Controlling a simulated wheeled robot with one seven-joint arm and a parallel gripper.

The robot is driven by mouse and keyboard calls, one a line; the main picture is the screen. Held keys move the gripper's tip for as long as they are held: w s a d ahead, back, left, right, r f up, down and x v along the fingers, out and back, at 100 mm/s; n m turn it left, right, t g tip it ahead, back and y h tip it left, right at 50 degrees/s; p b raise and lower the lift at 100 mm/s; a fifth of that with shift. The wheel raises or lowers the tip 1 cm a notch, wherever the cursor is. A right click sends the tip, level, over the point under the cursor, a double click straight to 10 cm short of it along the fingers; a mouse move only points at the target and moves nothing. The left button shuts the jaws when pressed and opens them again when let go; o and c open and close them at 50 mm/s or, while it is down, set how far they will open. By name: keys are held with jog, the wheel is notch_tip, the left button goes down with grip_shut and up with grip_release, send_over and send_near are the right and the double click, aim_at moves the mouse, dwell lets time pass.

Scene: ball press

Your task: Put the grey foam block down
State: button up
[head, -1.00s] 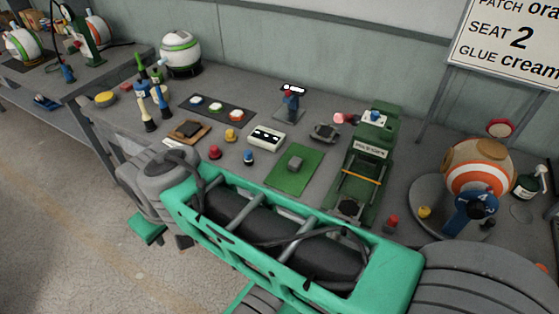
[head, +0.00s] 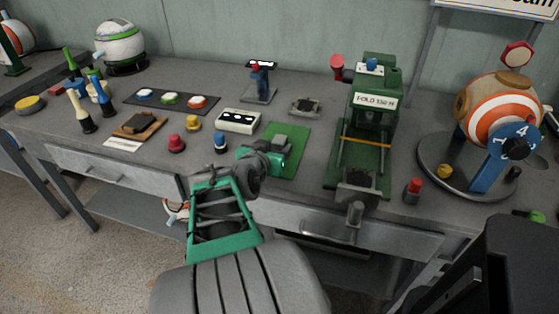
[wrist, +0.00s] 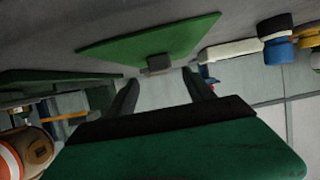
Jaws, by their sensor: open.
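The grey foam block (head: 280,140) lies on the green mat (head: 292,168) at the middle of the bench. My gripper (head: 275,155) is low at the mat's near left side and partly hides the mat and the block. In the wrist view my gripper (wrist: 164,84) is open, its two dark fingers apart with nothing held between them. There the block (wrist: 158,63) sits on the near edge of the green mat (wrist: 150,40), just beyond the fingertips. Whether the fingers touch it cannot be told.
The green press (head: 362,130) stands right of the mat. A white box with black dots (head: 238,121) and a blue-and-black piece (head: 221,143) are to its left. An orange-and-white ball (head: 503,108) on a round stand is far right. Bare bench shows between pieces.

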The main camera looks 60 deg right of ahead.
aim_at(279, 141)
jog(key=x, duration=0.7)
jog(key=shift+d, duration=0.25)
jog(key=shift+c, duration=0.5)
grip_shut()
jog(key=shift+w, duration=0.1)
